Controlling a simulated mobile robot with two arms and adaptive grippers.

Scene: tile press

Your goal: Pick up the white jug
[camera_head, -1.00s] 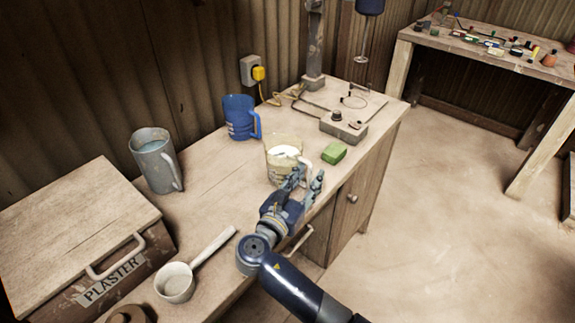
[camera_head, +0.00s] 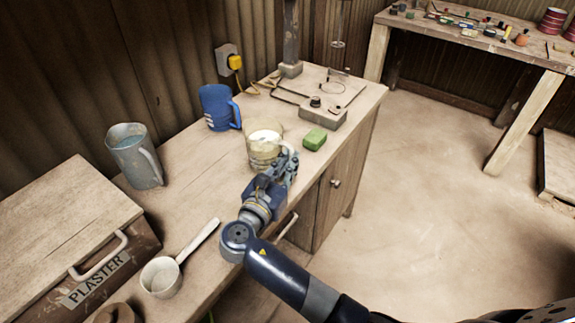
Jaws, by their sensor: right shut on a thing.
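The white jug (camera_head: 262,143), clear-sided with white contents, stands upright on the wooden bench (camera_head: 195,180). My right gripper (camera_head: 284,165) is at the jug's near right side, shut on its handle, which the fingers partly hide. I cannot tell whether the jug is lifted off the bench. My left gripper is not in view.
A blue jug (camera_head: 217,108) stands behind, and a grey jug (camera_head: 135,156) farther left. A green block (camera_head: 315,138) and a grey device (camera_head: 322,115) are close on the right. A white scoop (camera_head: 165,275) and a plaster box (camera_head: 60,235) are at front left.

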